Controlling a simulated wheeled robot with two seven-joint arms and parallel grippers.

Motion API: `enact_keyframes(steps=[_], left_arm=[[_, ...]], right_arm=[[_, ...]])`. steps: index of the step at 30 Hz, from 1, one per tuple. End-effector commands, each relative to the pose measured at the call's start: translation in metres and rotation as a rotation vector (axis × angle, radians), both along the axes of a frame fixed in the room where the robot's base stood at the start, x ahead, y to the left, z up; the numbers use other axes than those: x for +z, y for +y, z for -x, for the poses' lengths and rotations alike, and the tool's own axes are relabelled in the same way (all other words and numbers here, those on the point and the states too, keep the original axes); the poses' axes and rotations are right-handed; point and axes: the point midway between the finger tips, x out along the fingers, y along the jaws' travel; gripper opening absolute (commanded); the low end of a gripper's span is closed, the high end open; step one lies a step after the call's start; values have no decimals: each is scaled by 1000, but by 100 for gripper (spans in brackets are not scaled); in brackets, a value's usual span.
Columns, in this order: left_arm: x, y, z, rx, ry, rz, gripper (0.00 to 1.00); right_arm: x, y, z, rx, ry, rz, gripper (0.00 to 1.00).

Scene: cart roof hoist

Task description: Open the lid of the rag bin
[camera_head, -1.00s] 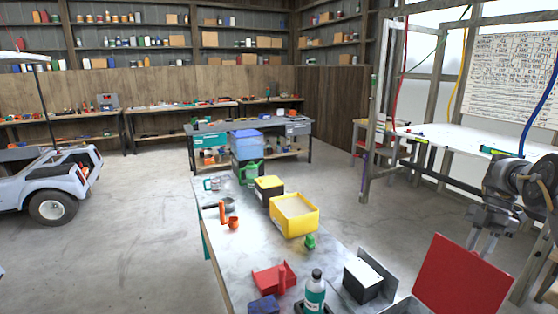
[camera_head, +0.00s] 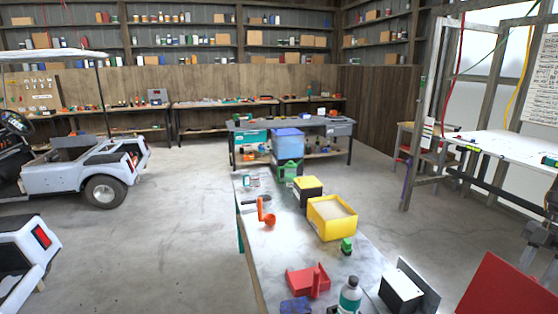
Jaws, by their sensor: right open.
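A flat red panel (camera_head: 500,287) stands tilted at the lower right, cut off by the bottom edge. It looks like the rag bin's raised lid, but the bin body is out of view, so I cannot be sure. My right gripper (camera_head: 527,259) is at the right edge, just behind and above the panel's upper right side. It is open, and nothing shows between its fingers. I cannot tell whether it touches the panel. My left gripper is not in view.
A long bench (camera_head: 262,262) runs ahead, bearing a yellow bin (camera_head: 332,232), a red holder (camera_head: 307,281), a bottle (camera_head: 349,296) and a black box (camera_head: 400,291). White carts (camera_head: 72,178) stand at the left. The concrete floor (camera_head: 190,235) between is clear.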

Motion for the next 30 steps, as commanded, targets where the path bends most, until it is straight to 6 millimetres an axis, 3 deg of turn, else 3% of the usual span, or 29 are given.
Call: enact_keyframes(steps=[19, 30], left_arm=[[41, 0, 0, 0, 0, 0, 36], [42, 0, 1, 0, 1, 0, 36]], right_arm=[[71, 0, 0, -1, 0, 1, 42], [75, 0, 0, 0, 0, 0, 42]])
